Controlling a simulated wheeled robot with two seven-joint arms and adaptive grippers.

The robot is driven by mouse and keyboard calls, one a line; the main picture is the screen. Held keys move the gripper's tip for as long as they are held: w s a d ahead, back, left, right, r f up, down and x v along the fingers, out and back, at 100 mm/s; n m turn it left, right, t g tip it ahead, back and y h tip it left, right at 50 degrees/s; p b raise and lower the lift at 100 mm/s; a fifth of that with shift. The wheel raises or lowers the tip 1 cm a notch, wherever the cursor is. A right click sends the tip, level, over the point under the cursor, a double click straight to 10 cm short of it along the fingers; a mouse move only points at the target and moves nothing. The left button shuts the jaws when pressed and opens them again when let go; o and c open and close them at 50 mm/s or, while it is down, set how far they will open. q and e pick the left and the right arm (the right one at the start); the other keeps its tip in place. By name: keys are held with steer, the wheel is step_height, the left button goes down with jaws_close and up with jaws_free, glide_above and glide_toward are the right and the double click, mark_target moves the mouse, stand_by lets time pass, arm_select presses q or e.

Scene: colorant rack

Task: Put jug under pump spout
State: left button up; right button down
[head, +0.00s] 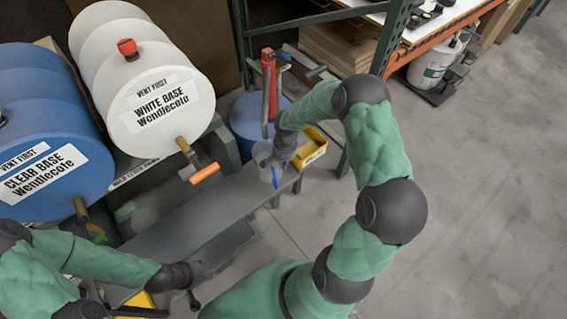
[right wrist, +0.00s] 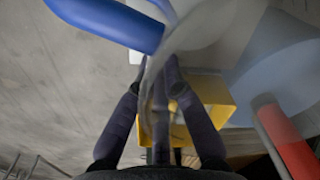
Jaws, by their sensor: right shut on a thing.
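The jug (head: 263,153) is a pale translucent vessel with a blue handle (head: 275,178), above the end of the grey bench in the head view. My right gripper (head: 280,157) is shut on the jug's wall. In the right wrist view its fingers (right wrist: 165,80) pinch the thin wall, and the blue handle (right wrist: 110,22) shows at upper left. The red pump (head: 268,85) stands on a blue drum (head: 246,112), its grey tube hanging close to the jug. I cannot tell whether the jug is directly below the spout. My left gripper (head: 198,283) is low by the bench; its fingers are unclear.
A white drum (head: 150,85) with an orange-handled tap (head: 205,173) and a blue drum (head: 45,125) lie at left. A yellow bin (head: 312,148) is right beside my right gripper. A shelf rack (head: 405,35) stands behind. The floor at right is clear.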

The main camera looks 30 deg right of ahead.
steer(key=shift+f, duration=0.1)
steer(key=c, duration=1.8)
jaws_free()
steer(key=shift+f, duration=0.1)
steer(key=o, duration=0.4)
steer(key=shift+o, duration=0.2)
steer(key=shift+r, duration=0.25)
step_height(320, 180, up, 12)
steer(key=p, duration=0.4)
steer(key=shift+s+d+p, duration=0.2)
steer(key=shift+p, duration=0.1)
